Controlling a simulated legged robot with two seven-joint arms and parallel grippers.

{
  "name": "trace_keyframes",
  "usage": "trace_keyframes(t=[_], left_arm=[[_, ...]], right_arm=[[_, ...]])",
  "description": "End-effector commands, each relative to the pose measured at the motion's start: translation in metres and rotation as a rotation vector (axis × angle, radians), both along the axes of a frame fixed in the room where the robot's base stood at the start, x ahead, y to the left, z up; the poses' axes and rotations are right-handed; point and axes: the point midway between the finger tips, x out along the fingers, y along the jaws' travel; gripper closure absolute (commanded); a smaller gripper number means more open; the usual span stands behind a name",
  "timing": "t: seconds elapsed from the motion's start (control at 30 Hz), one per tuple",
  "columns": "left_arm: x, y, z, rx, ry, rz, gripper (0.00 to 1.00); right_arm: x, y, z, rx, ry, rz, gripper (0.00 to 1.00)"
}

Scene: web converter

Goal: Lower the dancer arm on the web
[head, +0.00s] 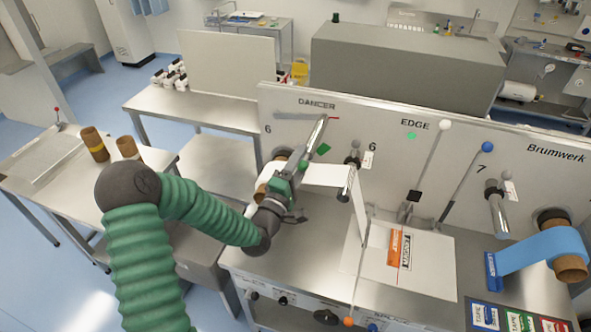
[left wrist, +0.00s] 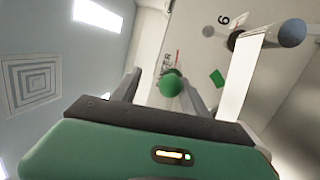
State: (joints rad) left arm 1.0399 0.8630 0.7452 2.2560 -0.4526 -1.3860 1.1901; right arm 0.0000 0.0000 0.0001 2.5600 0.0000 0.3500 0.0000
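The dancer arm (head: 315,135) is a silver bar on the upright panel under the DANCER label. It slants down and left from its upper end to a green ball knob (head: 302,166). My left gripper (head: 297,182) is right by the knob. In the left wrist view the green knob (left wrist: 171,84) shows between the two spread fingers (left wrist: 160,75), with a gap to the left finger; whether it touches the right finger is unclear. The white web (head: 325,175) runs from a roll, over a roller, down to the table. My right gripper is not in view.
A green square mark (head: 323,149) sits on the panel right of the dancer arm. A roller post (head: 353,160) stands close right. Farther right are a white-knobbed EDGE lever (head: 431,160), a blue-knobbed lever (head: 467,180) and a blue web (head: 543,250).

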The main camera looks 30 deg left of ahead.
Motion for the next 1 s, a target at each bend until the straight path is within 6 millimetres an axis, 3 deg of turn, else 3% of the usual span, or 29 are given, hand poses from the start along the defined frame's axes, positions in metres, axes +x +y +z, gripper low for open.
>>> trace_keyframes(t=[0.17, 0.37, 0.4, 0.47, 0.63, 0.7, 0.83, 1.0], left_arm=[[-0.028, -0.003, -0.01, 0.001, 0.002, 0.0, 0.5], [-0.077, -0.006, -0.021, 0.0, 0.003, 0.001, 0.5], [-0.085, -0.007, -0.018, -0.003, 0.003, 0.001, 0.5], [-0.089, -0.007, -0.008, -0.008, 0.003, -0.001, 0.5], [-0.109, -0.011, -0.013, -0.011, 0.009, -0.001, 0.5], [-0.125, -0.011, -0.019, -0.009, 0.01, 0.001, 0.5], [-0.149, -0.013, -0.027, -0.007, 0.006, 0.001, 0.5], [-0.161, -0.014, -0.034, -0.003, 0.003, 0.0, 0.5]], right_arm=[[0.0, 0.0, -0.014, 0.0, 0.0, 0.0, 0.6], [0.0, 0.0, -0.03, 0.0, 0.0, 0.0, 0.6], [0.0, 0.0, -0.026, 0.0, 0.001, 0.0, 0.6], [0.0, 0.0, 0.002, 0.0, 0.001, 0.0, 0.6], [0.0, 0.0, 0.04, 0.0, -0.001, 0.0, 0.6], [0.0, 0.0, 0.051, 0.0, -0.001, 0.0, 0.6], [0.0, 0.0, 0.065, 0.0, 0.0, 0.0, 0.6], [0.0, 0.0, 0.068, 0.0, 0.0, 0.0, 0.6]])
